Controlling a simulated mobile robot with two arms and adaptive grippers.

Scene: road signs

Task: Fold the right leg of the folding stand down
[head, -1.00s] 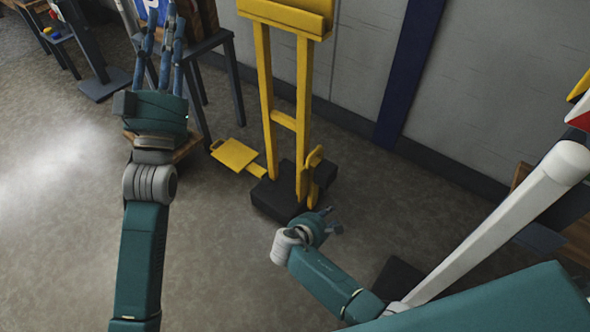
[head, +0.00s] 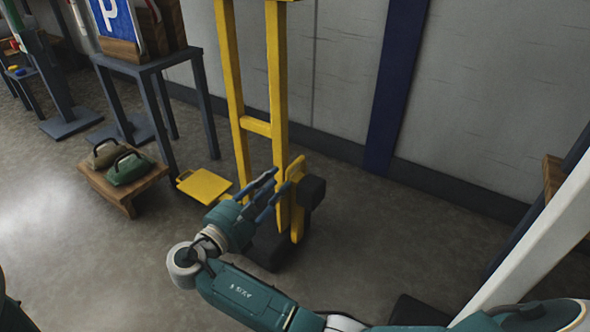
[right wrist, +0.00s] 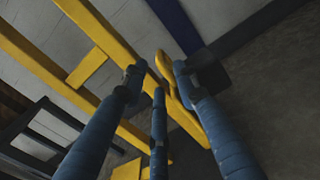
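The yellow folding stand (head: 228,70) stands upright by the wall, its lower end at a dark base (head: 268,252). Its right leg (head: 294,200) is a yellow plate standing upright against the stand's right post. The left leg (head: 205,187) lies flat on the floor. My right gripper (head: 268,192) is open at the right leg, its blue fingers pointing at it. The right wrist view also shows the right leg (right wrist: 185,110) just beyond the spread fingers; whether they touch it I cannot tell. My left gripper is out of view.
A dark block (head: 312,192) sits just right of the right leg. A low wooden stool (head: 125,190) with two handled weights is at left, before a dark table (head: 150,68) with signs. A white post (head: 535,235) stands right.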

